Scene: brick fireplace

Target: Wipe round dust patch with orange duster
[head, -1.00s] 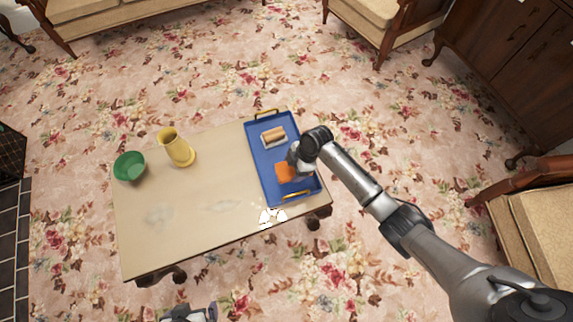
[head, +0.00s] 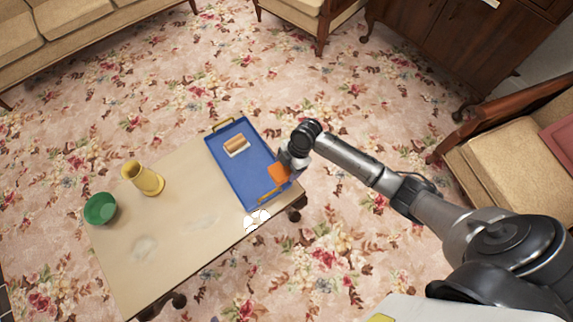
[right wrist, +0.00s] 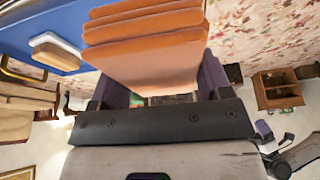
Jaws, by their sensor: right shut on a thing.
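The orange duster (head: 279,173) is in my right gripper (head: 288,165), over the right edge of the blue tray (head: 233,180) in the head view. In the right wrist view the duster (right wrist: 150,50) shows as stacked orange layers between the fingers of my right gripper (right wrist: 160,90), which is shut on it. A pale, roundish dust patch (head: 143,250) lies on the table's left front part. A fainter, longer smudge (head: 204,222) lies nearer the tray. A bright white, splotchy patch (head: 257,220) lies at the table's front edge. My left gripper is not in view.
The tray lies on the right part of the beige table (head: 180,198) and holds a tan-and-white block (head: 236,145). The table's middle is clear. Chairs and a cabinet stand farther off.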

